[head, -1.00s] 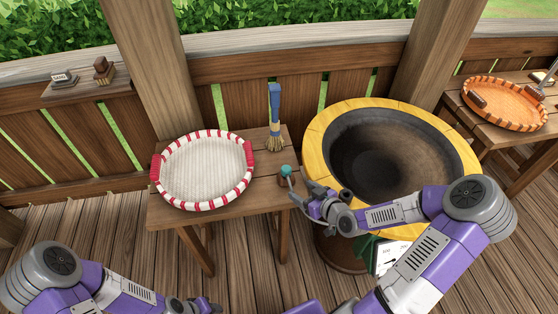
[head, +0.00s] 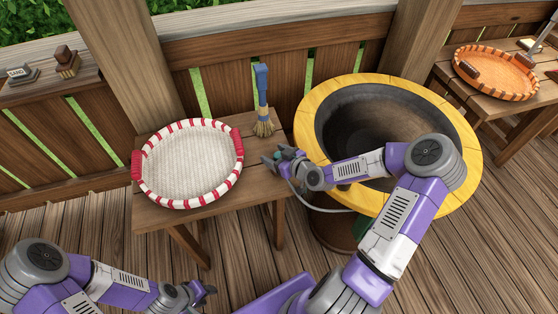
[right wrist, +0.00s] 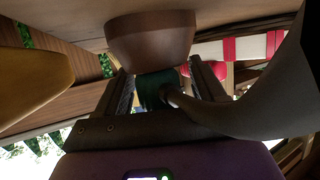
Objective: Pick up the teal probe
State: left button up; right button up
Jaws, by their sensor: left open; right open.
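The teal probe shows in the right wrist view as a dark teal piece (right wrist: 150,86) between the two fingers of my right gripper (right wrist: 152,92). A brown block (right wrist: 150,38) is just beyond it, and a grey cable (right wrist: 268,82) curves in from the right. In the head view my right gripper (head: 281,158) is over the right edge of the small wooden table (head: 215,208), mostly hiding the probe. The jaws are open around the probe; I cannot tell whether they touch it. My left gripper (head: 203,291) is open and empty, low at the front, away from the table.
A red-and-white basket (head: 236,170) sits on the table, left of my right gripper. A blue-handled brush (head: 262,90) stands behind it. A yellow-rimmed kiln (head: 312,122) is close on the right, under my right forearm. An orange tray (head: 458,60) is on a far table.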

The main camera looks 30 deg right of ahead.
jog(key=c, duration=1.1)
